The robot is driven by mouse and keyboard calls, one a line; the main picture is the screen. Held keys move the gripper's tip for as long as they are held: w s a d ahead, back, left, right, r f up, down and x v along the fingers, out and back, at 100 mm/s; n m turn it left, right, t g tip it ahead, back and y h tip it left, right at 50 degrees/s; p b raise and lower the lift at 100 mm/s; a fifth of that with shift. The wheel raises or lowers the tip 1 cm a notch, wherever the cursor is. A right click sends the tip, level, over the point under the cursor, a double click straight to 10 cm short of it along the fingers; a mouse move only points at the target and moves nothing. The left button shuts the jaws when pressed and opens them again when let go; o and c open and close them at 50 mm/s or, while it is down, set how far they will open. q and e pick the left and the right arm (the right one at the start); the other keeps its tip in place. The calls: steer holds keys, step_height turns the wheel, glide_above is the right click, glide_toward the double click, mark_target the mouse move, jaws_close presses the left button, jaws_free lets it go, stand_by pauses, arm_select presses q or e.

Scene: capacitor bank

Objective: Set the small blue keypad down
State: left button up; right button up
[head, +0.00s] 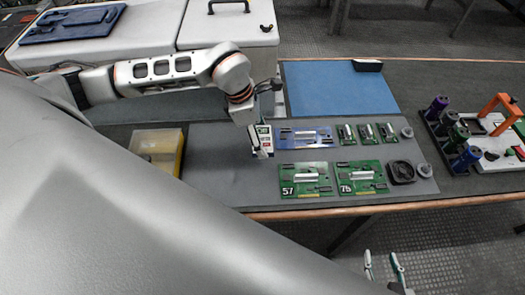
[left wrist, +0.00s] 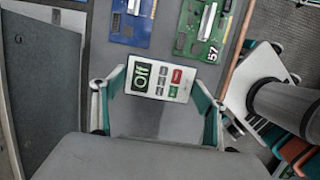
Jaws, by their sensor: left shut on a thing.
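The small keypad (head: 264,133) has a white front with a dark green display and several buttons, one red. In the left wrist view the keypad (left wrist: 161,79) shows "Off" on its display. My left gripper (head: 261,150) is shut on it, with one finger on each side; the left wrist view shows the same gripper (left wrist: 158,84). The keypad is over the grey mat (head: 222,178), left of the blue board; I cannot tell whether it touches the mat. My right gripper (head: 384,262) shows at the bottom of the head view, its fingers apart and empty.
A blue board (head: 305,139), small green boards (head: 365,133) and larger green boards 57 (head: 306,190) and 76 (head: 361,187) lie on the mat. A yellow bin (head: 158,150) stands left. A capacitor rack (head: 450,135) stands right. Bare mat lies left of board 57.

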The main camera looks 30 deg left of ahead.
arm_select(q)
steer(key=shift+f, duration=4.25)
steer(key=shift+f, duration=0.1)
steer(key=shift+f, duration=0.1)
steer(key=o, duration=1.1)
steer(key=shift+o, duration=0.2)
